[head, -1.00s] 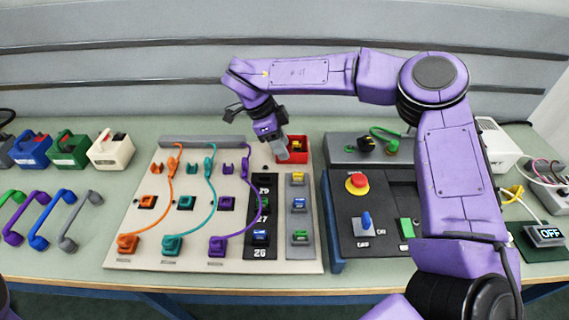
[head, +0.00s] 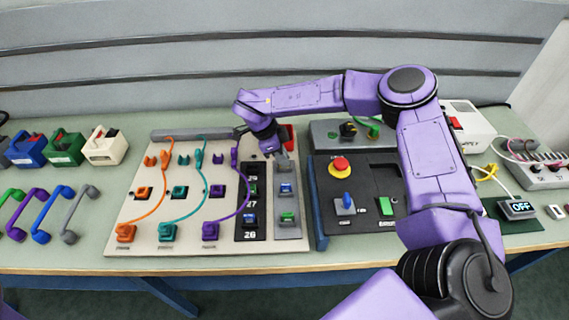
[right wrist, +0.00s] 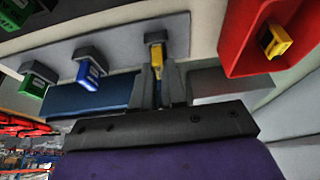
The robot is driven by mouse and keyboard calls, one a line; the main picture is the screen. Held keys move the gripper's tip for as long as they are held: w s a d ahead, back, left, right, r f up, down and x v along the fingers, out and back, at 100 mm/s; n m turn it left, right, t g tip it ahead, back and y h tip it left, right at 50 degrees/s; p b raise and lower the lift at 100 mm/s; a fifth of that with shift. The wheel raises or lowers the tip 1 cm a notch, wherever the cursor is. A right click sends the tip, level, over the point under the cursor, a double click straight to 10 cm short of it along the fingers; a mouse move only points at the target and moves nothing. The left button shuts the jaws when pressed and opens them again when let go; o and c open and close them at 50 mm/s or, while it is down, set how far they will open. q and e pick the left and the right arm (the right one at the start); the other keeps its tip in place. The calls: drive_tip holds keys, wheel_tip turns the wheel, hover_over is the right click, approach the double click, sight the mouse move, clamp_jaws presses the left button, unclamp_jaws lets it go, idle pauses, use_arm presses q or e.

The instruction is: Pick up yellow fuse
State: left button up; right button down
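The yellow fuse (right wrist: 157,62) stands in the top slot of the grey fuse strip (head: 291,232). In the right wrist view my right gripper (right wrist: 161,85) has its two grey fingers close on either side of this fuse. The gap is narrow, and I cannot tell whether they press on it. In the head view my right gripper (head: 283,160) is over the top end of the strip and hides the fuse. Another yellow fuse (right wrist: 277,40) lies in the red bin (right wrist: 243,42). My left gripper is out of view.
A blue fuse (right wrist: 88,72) and a green fuse (right wrist: 33,83) stand in the strip's other slots. The black control panel (head: 358,205) with a red button (head: 340,165) is to the right. Plugs with orange, teal and purple cables are to the left.

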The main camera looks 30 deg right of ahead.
drive_tip(key=shift+f, duration=0.1)
idle(0.3)
drive_tip(key=shift+w+r, duration=0.1)
drive_tip(key=shift+r, duration=0.3)
wheel_tip(320, 180, up, 3)
drive_tip(key=shift+f+b, duration=0.1)
drive_tip(key=shift+b, duration=0.4)
drive_tip(key=s+a+r+b, duration=0.1)
drive_tip(key=s+a+r, duration=0.1)
drive_tip(key=s+r, duration=0.2)
drive_tip(key=s+a+r+b, duration=0.1)
drive_tip(key=s+a+r, duration=0.2)
drive_tip(key=s, duration=0.6)
drive_tip(key=shift+s+b+v, duration=0.2)
drive_tip(key=shift+b+v, duration=0.2)
drive_tip(key=shift+v, duration=0.75)
drive_tip(key=shift+d+r, duration=0.1)
